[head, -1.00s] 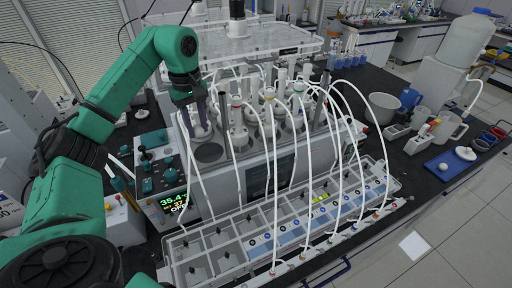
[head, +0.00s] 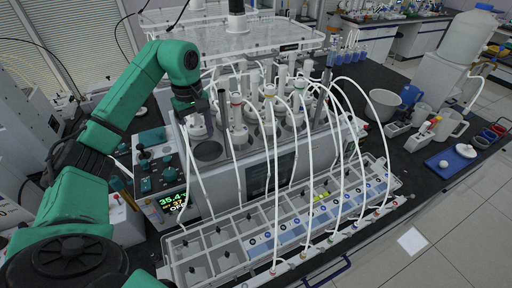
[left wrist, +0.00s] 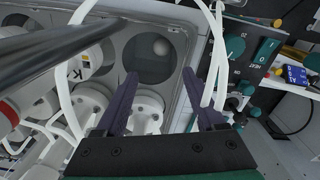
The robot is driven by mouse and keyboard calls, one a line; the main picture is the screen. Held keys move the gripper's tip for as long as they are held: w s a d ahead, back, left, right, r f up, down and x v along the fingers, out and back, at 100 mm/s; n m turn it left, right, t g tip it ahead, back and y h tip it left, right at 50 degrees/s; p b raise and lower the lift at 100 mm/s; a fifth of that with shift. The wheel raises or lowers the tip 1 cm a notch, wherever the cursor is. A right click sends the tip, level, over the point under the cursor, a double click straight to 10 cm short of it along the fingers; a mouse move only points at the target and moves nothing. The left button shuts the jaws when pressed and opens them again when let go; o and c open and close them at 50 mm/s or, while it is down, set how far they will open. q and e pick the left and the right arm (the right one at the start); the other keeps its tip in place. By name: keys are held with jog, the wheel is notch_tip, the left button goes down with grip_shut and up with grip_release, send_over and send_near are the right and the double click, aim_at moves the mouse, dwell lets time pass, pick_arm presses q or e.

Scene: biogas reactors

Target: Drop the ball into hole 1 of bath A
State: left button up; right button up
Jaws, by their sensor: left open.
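My left gripper (head: 204,112) has dark purple fingers pointing down over the bath's left end. In the left wrist view its fingers (left wrist: 160,75) are spread wide with nothing between them. A dark round hole (left wrist: 141,62) lies beyond the fingertips in the grey bath top (left wrist: 190,24); in the head view the same open hole (head: 208,151) is near the front left corner. A pale round ball (left wrist: 161,46) shows inside the hole. The hole's number and the bath's letter are not readable. My right gripper is not in view.
White-capped bottles (left wrist: 92,100) with tubes fill the neighbouring holes. White hoses (head: 340,130) arch over a divided tray (head: 215,238) in front. A control panel (head: 165,185) stands left of the bath.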

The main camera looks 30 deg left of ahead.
pick_arm(q)
notch_tip(320, 180, up, 14)
jog(key=shift+s+r, duration=0.15)
jog(key=shift+r, duration=0.1)
dwell(0.5)
jog(key=shift+d+f, duration=0.1)
